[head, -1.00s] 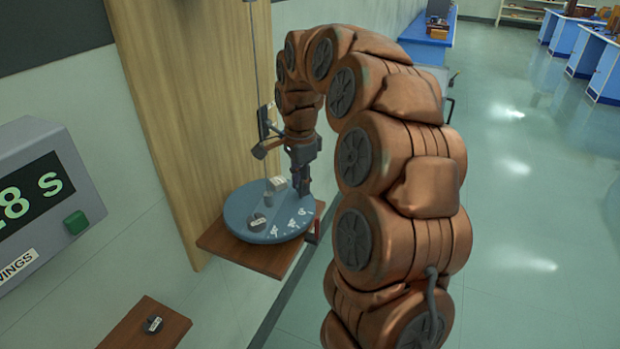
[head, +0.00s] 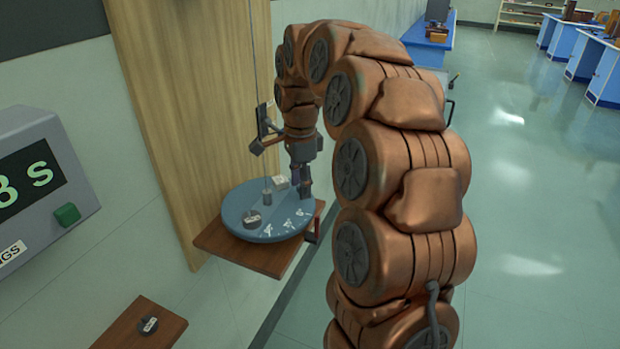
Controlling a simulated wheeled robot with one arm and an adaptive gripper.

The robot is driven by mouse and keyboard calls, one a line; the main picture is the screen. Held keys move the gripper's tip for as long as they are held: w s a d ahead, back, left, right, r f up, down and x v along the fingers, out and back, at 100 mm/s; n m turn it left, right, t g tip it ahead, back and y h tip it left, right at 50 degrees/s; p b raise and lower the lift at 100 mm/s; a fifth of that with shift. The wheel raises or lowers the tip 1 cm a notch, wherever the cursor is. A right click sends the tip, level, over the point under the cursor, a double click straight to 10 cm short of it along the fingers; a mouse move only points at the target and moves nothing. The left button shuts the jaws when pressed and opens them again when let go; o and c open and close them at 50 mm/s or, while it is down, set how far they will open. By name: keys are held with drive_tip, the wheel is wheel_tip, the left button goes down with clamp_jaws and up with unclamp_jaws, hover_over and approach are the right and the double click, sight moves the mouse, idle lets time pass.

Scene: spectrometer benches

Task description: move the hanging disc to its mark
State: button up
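The hanging disc (head: 238,222) is blue-grey and round, with white marks along its front right edge. It hangs on a thin wire (head: 254,120) just above a brown wooden shelf (head: 222,250). My gripper (head: 303,192) points down at the disc's right rim. Its fingers are small here, and I cannot tell whether they are open or closed on the rim. A red piece (head: 311,238) stands at the shelf's right edge.
A grey timer box (head: 68,160) with a green button is on the wall at left. A wooden board (head: 180,120) stands behind the wire. Open floor (head: 520,200) lies to the right.

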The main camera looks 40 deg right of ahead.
idle(0.3)
wheel_tip(320, 180, up, 12)
idle(0.8)
drive_tip(key=shift+s, duration=0.1)
idle(0.4)
drive_tip(key=s+a+f+n+g+p, duration=0.1)
drive_tip(key=s+a+f+n+p, duration=0.25)
drive_tip(key=s+a+n, duration=0.85)
drive_tip(key=s+a+f+n, duration=0.2)
drive_tip(key=s+f+n, duration=0.2)
drive_tip(key=s, duration=0.5)
drive_tip(key=s+a+f+n+p, duration=0.1)
drive_tip(key=s+a+f+n, duration=0.2)
drive_tip(key=s, duration=0.6)
wheel_tip(320, 180, down, 3)
drive_tip(key=shift+a+r+n+g, duration=0.15)
drive_tip(key=shift+a+n+g, duration=0.2)
drive_tip(key=shift+n, duration=0.55)
